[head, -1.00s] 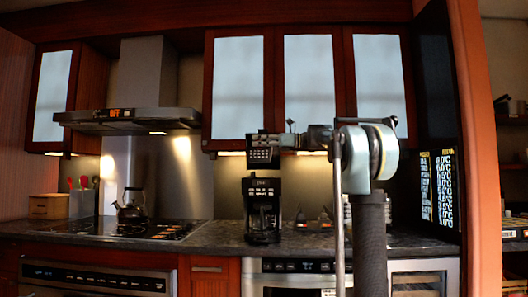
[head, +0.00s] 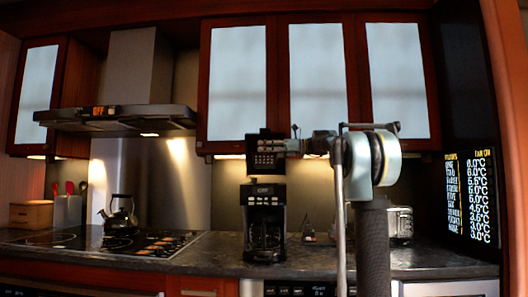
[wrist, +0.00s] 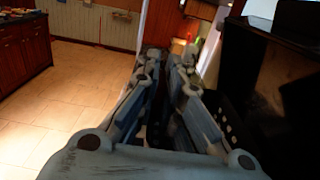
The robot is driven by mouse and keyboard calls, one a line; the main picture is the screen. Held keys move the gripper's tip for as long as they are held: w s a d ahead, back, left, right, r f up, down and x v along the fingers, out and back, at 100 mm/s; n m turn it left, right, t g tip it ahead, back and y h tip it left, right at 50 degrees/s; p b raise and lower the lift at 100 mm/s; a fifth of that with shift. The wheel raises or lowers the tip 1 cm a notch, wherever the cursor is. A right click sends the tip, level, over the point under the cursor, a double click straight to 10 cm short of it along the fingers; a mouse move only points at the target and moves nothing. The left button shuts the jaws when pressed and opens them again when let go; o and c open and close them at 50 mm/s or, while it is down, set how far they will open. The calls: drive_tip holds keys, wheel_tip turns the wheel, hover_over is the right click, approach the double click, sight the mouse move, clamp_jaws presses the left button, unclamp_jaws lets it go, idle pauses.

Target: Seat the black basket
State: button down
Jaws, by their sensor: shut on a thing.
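The black basket (head: 266,147), a small box with rows of holes in its side, is in the air above the black coffee maker (head: 264,222) in the head view. My gripper (head: 291,146) reaches it from the right and is shut on it. A gap shows between the basket's holed side and the coffee maker's control panel. In the wrist view, my gripper's fingers (wrist: 162,72) are close together, with part of the holed basket (wrist: 230,124) beside the right finger. Where the fingertips meet the basket is not clear.
The coffee maker stands on the dark counter (head: 215,262). A kettle (head: 120,214) on the cooktop is at left, and a toaster (head: 401,222) is at right behind my arm. Wall cabinets (head: 316,85) hang above. A large dark body (wrist: 285,80) fills the wrist view's right side.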

drive_tip(key=shift+f, duration=0.1)
drive_tip(key=shift+a+f, duration=0.1)
drive_tip(key=shift+f, duration=2.65)
drive_tip(key=shift+s, duration=0.15)
drive_tip(key=shift+f, duration=2.95)
drive_tip(key=c, duration=1.7)
unclamp_jaws()
drive_tip(key=shift+o, duration=0.2)
approach(264, 160)
wheel_tip(264, 160, down, 6)
drive_tip(key=d, duration=0.2)
